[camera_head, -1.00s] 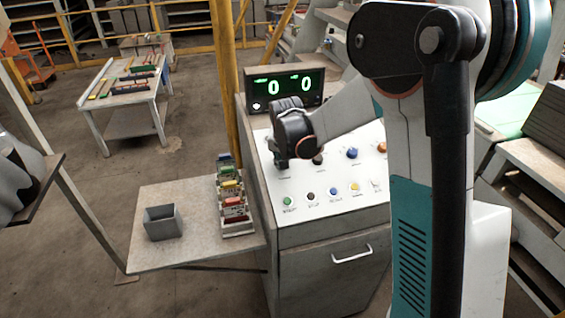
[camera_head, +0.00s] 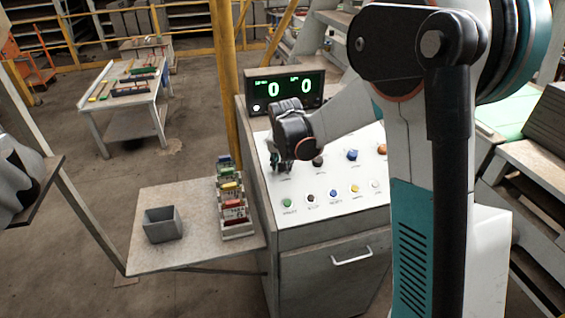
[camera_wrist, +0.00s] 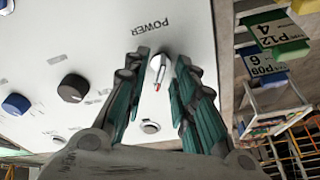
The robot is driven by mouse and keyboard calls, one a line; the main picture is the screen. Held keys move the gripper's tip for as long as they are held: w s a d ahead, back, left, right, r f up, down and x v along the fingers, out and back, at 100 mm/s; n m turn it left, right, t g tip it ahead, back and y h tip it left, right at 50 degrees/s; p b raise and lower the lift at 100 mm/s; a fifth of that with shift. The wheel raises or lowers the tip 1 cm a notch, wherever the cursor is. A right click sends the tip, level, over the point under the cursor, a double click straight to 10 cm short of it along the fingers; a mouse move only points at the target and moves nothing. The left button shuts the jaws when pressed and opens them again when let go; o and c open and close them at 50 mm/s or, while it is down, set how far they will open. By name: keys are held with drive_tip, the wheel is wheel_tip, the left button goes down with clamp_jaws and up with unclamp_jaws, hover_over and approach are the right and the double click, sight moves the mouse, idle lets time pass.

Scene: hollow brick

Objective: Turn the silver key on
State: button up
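The silver key (camera_wrist: 157,66) shows in the wrist view by the upside-down word POWER, on the white sloped panel (camera_wrist: 85,28). It has a red mark at its lower end. My gripper (camera_wrist: 161,57) is open, with one teal-padded finger on each side of the key and a gap visible around it. I cannot tell how far above the panel the fingertips are. In the head view my gripper (camera_head: 280,165) is over the panel's upper left, and the key is hidden there. A smaller silver part (camera_wrist: 150,127) lies lower between the fingers.
Blue (camera_wrist: 16,104) and black (camera_wrist: 72,88) knobs stand on the panel. A green button (camera_head: 287,203) is at its front left. The display (camera_head: 285,90) behind shows two zeros. A side table holds a grey box (camera_head: 163,225) and a rack of coloured blocks (camera_head: 232,205).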

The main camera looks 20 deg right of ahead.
drive_tip(key=shift+r, duration=0.1)
drive_tip(key=d+v, duration=0.1)
drive_tip(key=v, duration=1)
drive_tip(key=shift+a+r, duration=0.4)
drive_tip(key=shift+a, duration=0.1)
drive_tip(key=shift+s, duration=0.2)
drive_tip(key=s+f+n+t+b, duration=0.1)
drive_tip(key=s+f+n+b, duration=0.2)
drive_tip(key=s, duration=1.1)
drive_tip(key=s+f+n+t+y+b, duration=0.1)
drive_tip(key=s+f+n+b, duration=0.2)
drive_tip(key=s+f+b, duration=0.5)
drive_tip(key=s+b, duration=0.2)
drive_tip(key=s, duration=0.4)
drive_tip(key=shift+s+d+f+b, duration=0.25)
drive_tip(key=shift+s+d+b, duration=0.05)
drive_tip(key=shift+d+b, duration=0.1)
